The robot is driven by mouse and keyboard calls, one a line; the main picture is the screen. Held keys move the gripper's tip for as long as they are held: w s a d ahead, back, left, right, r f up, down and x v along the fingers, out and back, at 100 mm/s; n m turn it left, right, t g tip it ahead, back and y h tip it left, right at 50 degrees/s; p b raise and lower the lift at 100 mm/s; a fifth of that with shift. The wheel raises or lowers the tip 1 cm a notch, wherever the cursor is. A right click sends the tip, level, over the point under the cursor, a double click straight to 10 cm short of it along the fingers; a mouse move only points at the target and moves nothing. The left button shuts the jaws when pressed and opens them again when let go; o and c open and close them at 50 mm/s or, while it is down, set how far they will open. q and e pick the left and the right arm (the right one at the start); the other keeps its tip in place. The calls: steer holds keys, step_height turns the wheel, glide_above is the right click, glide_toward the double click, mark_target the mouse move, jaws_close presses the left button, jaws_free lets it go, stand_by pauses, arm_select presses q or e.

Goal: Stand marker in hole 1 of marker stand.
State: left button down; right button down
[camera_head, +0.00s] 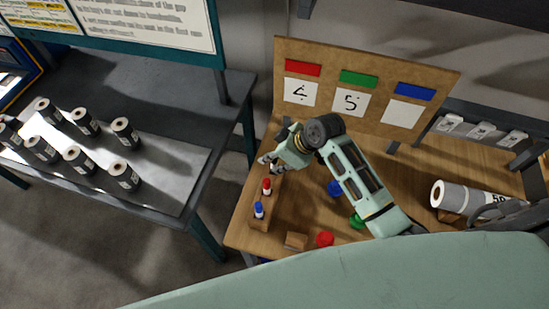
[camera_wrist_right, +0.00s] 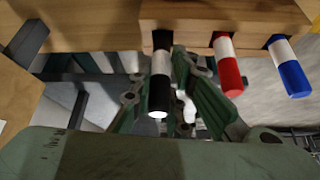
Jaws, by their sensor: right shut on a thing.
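The wooden marker stand (camera_head: 262,213) is at the left front of the wooden table. It holds a red marker (camera_head: 266,186) and a blue marker (camera_head: 258,210). In the right wrist view, the stand (camera_wrist_right: 230,12) is at the top, with the red marker (camera_wrist_right: 228,66) and blue marker (camera_wrist_right: 288,68). My right gripper (camera_head: 268,161) is at the stand's far end, shut on a black marker with a white band (camera_wrist_right: 160,62). The marker's far end meets the stand at a dark hole beside the red one; its depth is unclear. My left gripper is not in view.
A board with labels (camera_head: 350,92) stands behind. Red (camera_head: 325,239), green (camera_head: 356,220) and blue (camera_head: 334,187) round items and a small wooden block (camera_head: 296,240) lie near my right arm. A roll (camera_head: 465,197) lies at right. Several rolls (camera_head: 125,133) stand on a left table.

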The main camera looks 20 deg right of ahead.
steer(key=shift+f+b, duration=0.55)
steer(key=shift+f, duration=0.55)
steer(key=c, duration=1.6)
jaws_free()
steer(key=shift+r, duration=0.1)
steer(key=shift+s+d+r, duration=0.1)
steer(key=shift+d+r, duration=0.05)
steer(key=shift+r, duration=0.1)
steer(key=v, duration=1.1)
steer(key=shift+s+r, duration=0.1)
